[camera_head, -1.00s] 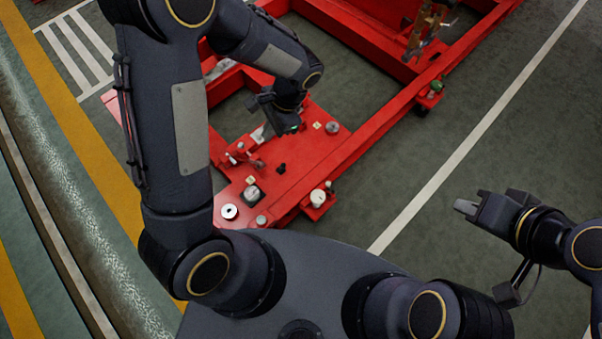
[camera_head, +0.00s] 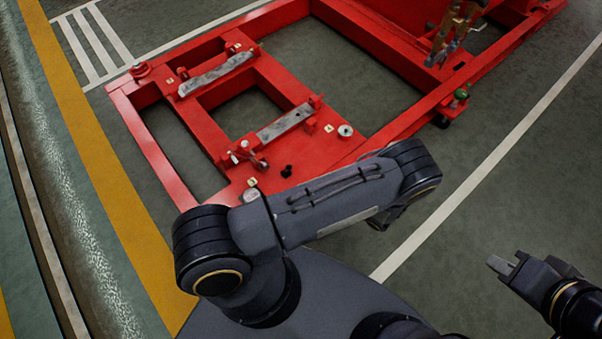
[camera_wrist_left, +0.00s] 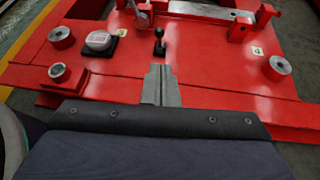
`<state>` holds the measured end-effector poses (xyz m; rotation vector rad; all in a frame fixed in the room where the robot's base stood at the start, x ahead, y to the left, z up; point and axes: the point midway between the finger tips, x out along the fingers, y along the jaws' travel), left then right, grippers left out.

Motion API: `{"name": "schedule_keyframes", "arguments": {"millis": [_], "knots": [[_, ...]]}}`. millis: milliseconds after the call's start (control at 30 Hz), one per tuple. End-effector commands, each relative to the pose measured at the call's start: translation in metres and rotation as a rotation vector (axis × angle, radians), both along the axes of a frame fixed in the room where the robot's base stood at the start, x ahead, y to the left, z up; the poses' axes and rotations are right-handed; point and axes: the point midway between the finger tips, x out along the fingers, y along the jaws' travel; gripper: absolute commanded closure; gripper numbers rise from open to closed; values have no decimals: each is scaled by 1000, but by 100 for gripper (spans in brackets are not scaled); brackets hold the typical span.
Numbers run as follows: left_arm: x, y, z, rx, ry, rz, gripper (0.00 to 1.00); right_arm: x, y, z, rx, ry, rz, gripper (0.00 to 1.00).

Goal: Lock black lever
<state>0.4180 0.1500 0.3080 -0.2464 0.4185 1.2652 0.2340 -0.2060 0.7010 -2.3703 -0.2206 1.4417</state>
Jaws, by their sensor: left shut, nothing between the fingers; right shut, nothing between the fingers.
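The black lever (camera_head: 286,170) is a small dark piece on the flat red plate (camera_head: 315,152) of the frame. In the left wrist view the lever (camera_wrist_left: 160,42) stands upright with a round knob, just beyond my left gripper (camera_wrist_left: 160,72). The left gripper's two grey fingers are shut together and empty, pointing toward the lever; no contact is seen. In the head view my left forearm hides the left gripper. My right gripper (camera_head: 500,265) is shut and empty over the floor at the lower right, away from the frame.
A square-based knob (camera_wrist_left: 101,41), round posts (camera_wrist_left: 277,68) and a grey bar (camera_head: 284,125) stand on the red plate. A clamp (camera_head: 247,153) sits left of the lever. A wide opening (camera_head: 255,112) lies farther back.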

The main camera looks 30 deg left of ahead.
Motion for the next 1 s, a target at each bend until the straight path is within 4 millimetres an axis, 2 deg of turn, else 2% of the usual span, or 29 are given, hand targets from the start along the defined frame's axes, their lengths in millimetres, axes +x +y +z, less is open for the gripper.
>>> {"name": "schedule_keyframes", "arguments": {"millis": [333, 467, 1000], "knots": [[0, 1, -1, 0, 0, 1, 100, 0, 0, 0, 0, 0, 0, 100], [2, 11, -6, 1, 1, 3, 100, 0, 0, -3, 0, 0, 0, 100], [27, 102, -53, 1, 0, 4, 100, 0, 0, -30, 0, 0, 0, 100]]}}
